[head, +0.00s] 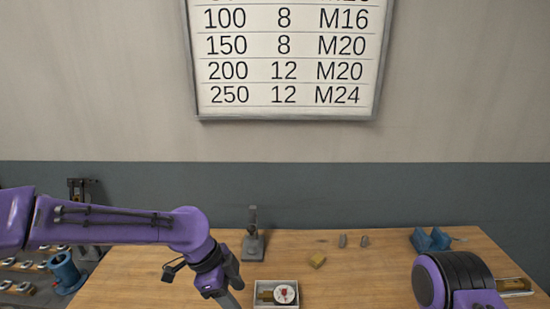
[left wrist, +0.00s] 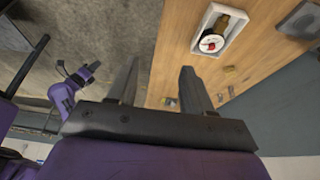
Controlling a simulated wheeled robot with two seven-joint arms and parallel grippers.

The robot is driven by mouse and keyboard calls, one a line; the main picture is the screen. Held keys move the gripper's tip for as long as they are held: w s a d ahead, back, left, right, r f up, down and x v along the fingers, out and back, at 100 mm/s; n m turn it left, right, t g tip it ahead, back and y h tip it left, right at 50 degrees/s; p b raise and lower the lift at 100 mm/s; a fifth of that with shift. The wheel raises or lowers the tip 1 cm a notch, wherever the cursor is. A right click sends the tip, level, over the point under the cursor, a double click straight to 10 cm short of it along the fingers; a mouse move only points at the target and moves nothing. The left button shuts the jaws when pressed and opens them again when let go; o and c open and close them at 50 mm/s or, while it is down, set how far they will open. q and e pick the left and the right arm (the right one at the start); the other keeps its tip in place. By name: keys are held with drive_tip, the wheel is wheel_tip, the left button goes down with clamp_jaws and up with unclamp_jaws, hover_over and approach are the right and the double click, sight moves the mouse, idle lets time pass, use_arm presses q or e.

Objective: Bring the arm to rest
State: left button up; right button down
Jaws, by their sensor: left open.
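My left arm comes in from the left in the head view, above the wooden workbench (head: 140,283). Its gripper (head: 236,295) points down, left of the white tray, and is partly cut off by the bottom edge. In the left wrist view the two fingers of my left gripper (left wrist: 158,78) are apart with nothing between them. My right arm (head: 455,280) shows at the lower right of the head view, its gripper out of sight there. A small purple arm end (left wrist: 75,88) shows in the left wrist view; its jaw state is too small to tell.
A white tray (head: 293,305) holds a brass-fitted gauge (head: 285,294). Behind it are a grey stand (head: 253,243), a yellowish block (head: 317,260) and two small grey pieces. Blue parts (head: 430,239) lie at right. A blue flanged piece (head: 65,272) stands at far left. The bench's middle right is clear.

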use_arm(q)
drive_tip(key=s+a+f+n+b, duration=0.1)
drive_tip(key=s+f+n+b, duration=0.15)
drive_tip(key=f+n, duration=0.45)
drive_tip(key=s+a+f+n+t+b, duration=0.15)
drive_tip(key=s+f, duration=0.25)
drive_tip(key=f, duration=0.8)
drive_tip(key=s+a+f+n+b, duration=0.15)
drive_tip(key=s+f+n, duration=0.3)
drive_tip(key=f, duration=0.45)
drive_tip(key=s+a+f+n+y+b, duration=0.2)
drive_tip(key=s+a+f+n+y, duration=0.1)
drive_tip(key=s+a+f+n, duration=0.2)
drive_tip(key=s+a+f+n+t+y+b, duration=0.1)
drive_tip(key=s+a+f+n+y, duration=0.3)
drive_tip(key=s+a, duration=0.4)
drive_tip(key=a+f+n+b, duration=0.1)
drive_tip(key=a+n, duration=0.1)
drive_tip(key=shift+s+a+f+b, duration=0.2)
drive_tip(key=shift+s+a+b, duration=0.1)
drive_tip(key=shift+s+a, duration=0.1)
use_arm(e)
wheel_tip(320, 180, down, 10)
use_arm(q)
drive_tip(key=shift+t, duration=0.25)
use_arm(e)
drive_tip(key=shift+s+d, duration=0.1)
